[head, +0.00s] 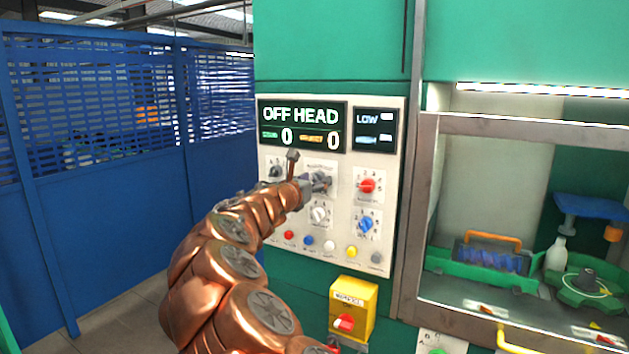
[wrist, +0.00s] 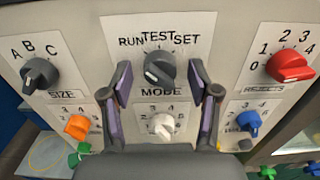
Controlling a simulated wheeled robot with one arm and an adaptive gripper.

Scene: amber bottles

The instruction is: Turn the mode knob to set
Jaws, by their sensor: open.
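The mode knob (wrist: 160,70) is dark grey, on a white plate marked RUN, TEST and SET above it and MODE below. In the wrist view it shows between the two fingers of my gripper (wrist: 160,83). The fingers are open, one on each side of the knob, with a visible gap on both sides. A pale mark shows on the knob's lower left; I cannot tell for sure which label it is set to. In the head view my gripper (head: 319,183) is at the panel and largely hides the mode knob.
Around it on the control panel (head: 392,250) are the SIZE knob (wrist: 40,74), red REJECTS knob (wrist: 289,66), orange knob (wrist: 77,126), white knob (wrist: 161,126) and blue knob (wrist: 248,122). Several buttons sit below. The display (head: 302,126) reads OFF HEAD. A yellow switch box (head: 353,300) juts out lower down.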

